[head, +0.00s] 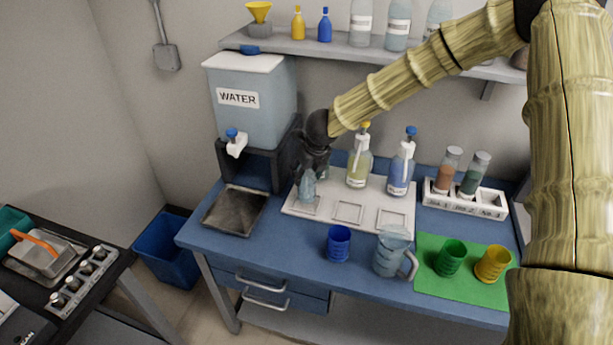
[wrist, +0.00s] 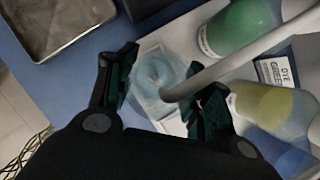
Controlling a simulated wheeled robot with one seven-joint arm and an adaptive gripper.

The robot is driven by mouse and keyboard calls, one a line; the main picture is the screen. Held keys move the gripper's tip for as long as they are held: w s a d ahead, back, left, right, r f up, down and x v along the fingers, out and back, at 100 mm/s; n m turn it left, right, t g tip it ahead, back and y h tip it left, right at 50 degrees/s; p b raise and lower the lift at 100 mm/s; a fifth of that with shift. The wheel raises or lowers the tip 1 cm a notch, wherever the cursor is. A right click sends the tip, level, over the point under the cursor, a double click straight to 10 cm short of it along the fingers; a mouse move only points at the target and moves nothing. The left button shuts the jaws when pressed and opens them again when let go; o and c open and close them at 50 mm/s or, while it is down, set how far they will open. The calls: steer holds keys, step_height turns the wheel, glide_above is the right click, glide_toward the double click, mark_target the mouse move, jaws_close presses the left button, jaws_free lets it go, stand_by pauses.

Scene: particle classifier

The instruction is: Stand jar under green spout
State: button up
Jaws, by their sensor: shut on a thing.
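My gripper (head: 314,165) is shut on a clear, pale-blue jar (head: 307,186) at the left end of the white dispenser tray (head: 325,222). In the wrist view, the jar (wrist: 150,82) is between the two dark fingers (wrist: 165,90). The green dye bottle (wrist: 240,27) stands just behind it, and its grey spout (wrist: 235,62) reaches across with its tip over the jar's mouth. In the head view my gripper mostly hides that bottle. The jar is at the left square pad (head: 305,207); I cannot tell whether it touches it.
A yellow bottle (head: 359,164) and a blue bottle (head: 401,170) stand to the right on the tray. The water tank (head: 240,95) and a metal tray (head: 235,211) are left. A blue cup (head: 339,243) and a clear jug (head: 391,253) stand in front.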

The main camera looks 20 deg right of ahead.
steer(key=shift+f, duration=1.15)
steer(key=shift+f, duration=0.15)
steer(key=o, duration=1.5)
steer(key=shift+r, duration=0.25)
steer(key=b+v, duration=0.1)
steer(key=v, duration=1)
steer(key=shift+s+r, duration=0.15)
steer(key=shift+r, duration=0.2)
